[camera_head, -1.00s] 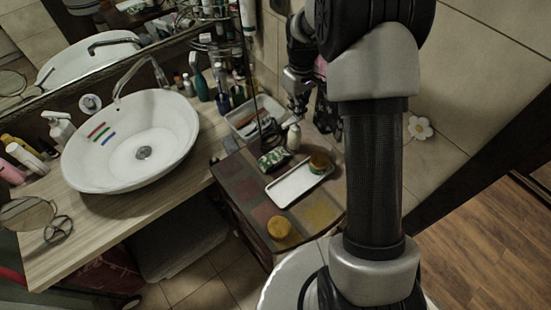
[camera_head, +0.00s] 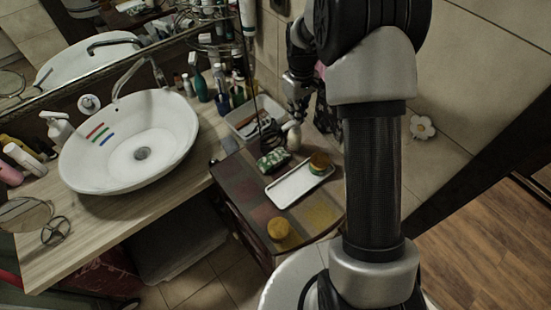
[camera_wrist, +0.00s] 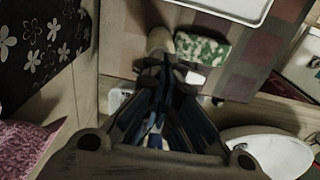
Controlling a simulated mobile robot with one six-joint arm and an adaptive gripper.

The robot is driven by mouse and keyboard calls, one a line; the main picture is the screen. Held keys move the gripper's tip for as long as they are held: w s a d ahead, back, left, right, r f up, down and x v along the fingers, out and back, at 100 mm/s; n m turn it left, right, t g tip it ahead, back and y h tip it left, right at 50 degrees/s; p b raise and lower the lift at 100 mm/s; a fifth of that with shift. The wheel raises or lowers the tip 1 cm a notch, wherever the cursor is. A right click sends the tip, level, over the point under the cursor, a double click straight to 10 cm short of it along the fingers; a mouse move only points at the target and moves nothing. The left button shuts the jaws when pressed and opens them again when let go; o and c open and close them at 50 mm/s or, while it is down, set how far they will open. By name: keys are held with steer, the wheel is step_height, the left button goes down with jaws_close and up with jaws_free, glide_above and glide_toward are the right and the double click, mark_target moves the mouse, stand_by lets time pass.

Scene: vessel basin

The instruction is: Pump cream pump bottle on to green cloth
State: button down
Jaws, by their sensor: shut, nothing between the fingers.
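The cream pump bottle (camera_head: 294,137) stands upright near the back of the dark patterned cabinet top, and its pale body also shows in the wrist view (camera_wrist: 159,40). My gripper (camera_head: 296,112) is over the bottle's top, pointing down. In the wrist view my gripper (camera_wrist: 160,68) is shut and empty, and its fingers overlap the bottle and hide the pump head. I cannot tell whether they touch it. The green cloth (camera_head: 273,159), folded and patterned with white, lies just left of the bottle. It also shows beside the bottle in the wrist view (camera_wrist: 203,48).
A white bin (camera_head: 248,122) stands behind. The washbasin (camera_head: 128,145) is to the left.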

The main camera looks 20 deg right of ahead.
steer(key=shift+r+p, duration=1)
steer(key=shift+r, duration=0.45)
steer(key=shift+r, duration=0.1)
step_height(320, 180, up, 6)
steer(key=p, duration=0.4)
steer(key=s+a+r+m+t+b, duration=0.1)
steer(key=s+a+r+b, duration=0.1)
steer(key=s+r+b, duration=0.3)
steer(key=s+a+r+m+t+b, duration=0.1)
steer(key=s+a+r+b, duration=0.2)
steer(key=s, duration=0.5)
steer(key=s+a+f+m+t+b, duration=0.1)
steer(key=s+f+b, duration=0.3)
steer(key=s, duration=0.4)
steer(key=s+a+f+m+t+b, duration=0.1)
steer(key=s+a+f+b, duration=0.1)
steer(key=s+b, duration=0.3)
steer(key=s+f, duration=0.1)
steer(key=s, duration=0.3)
steer(key=shift+s+f+m+t, duration=0.2)
steer(key=shift+f+m+t, duration=0.1)
steer(key=shift+f, duration=0.05)
